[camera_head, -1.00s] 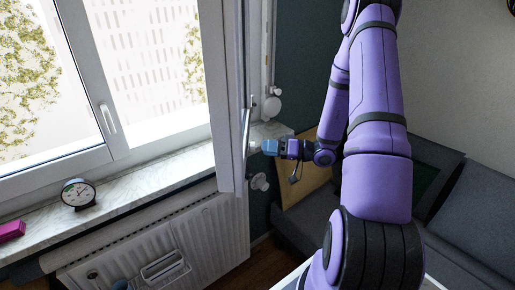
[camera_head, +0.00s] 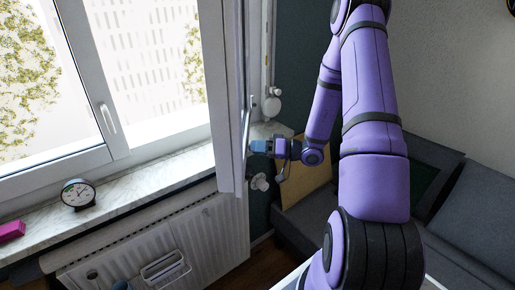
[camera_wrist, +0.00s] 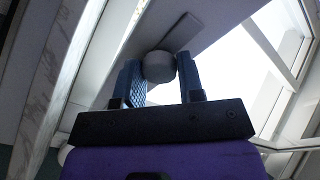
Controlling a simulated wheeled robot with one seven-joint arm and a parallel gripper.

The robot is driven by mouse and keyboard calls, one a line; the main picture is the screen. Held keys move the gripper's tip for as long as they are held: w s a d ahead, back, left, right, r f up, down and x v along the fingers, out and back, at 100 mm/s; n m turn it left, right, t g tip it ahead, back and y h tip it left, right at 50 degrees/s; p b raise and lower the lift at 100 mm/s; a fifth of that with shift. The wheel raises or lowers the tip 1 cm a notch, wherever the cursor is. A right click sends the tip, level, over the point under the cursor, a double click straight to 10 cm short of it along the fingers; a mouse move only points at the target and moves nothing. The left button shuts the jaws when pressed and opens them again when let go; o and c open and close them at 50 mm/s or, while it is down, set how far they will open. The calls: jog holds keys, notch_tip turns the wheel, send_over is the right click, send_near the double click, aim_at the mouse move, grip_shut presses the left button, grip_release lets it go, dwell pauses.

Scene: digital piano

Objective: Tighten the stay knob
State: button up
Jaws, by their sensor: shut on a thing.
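The stay knob (camera_wrist: 159,66) is a round grey knob in the wrist view, beside a flat pale bar (camera_wrist: 181,32). My gripper (camera_wrist: 160,72) has one blue finger on each side of it and is shut on it. In the head view my gripper (camera_head: 258,146) is at the edge of the open white window sash (camera_head: 228,120), above the end of the sill. The knob cannot be made out there, hidden by the fingers or the sash.
A marble sill (camera_head: 135,190) carries a round clock (camera_head: 78,193) and a pink box (camera_head: 11,231). A white radiator (camera_head: 205,235) is below. A grey sofa (camera_head: 470,215) is at the right.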

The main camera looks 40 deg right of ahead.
jog(key=shift+m, duration=0.3)
jog(key=shift+w+d+m+g+y, duration=0.1)
jog(key=shift+m+g+y, duration=0.45)
jog(key=shift+m, duration=4.9)
jog(key=shift+w+d+m+g+y, duration=0.1)
jog(key=shift+m+g+y, duration=0.4)
jog(key=shift+m, duration=4.9)
jog(key=shift+m+g+y, duration=0.25)
jog(key=shift+m+g, duration=0.5)
jog(key=shift+m, duration=4.7)
jog(key=o, duration=0.9)
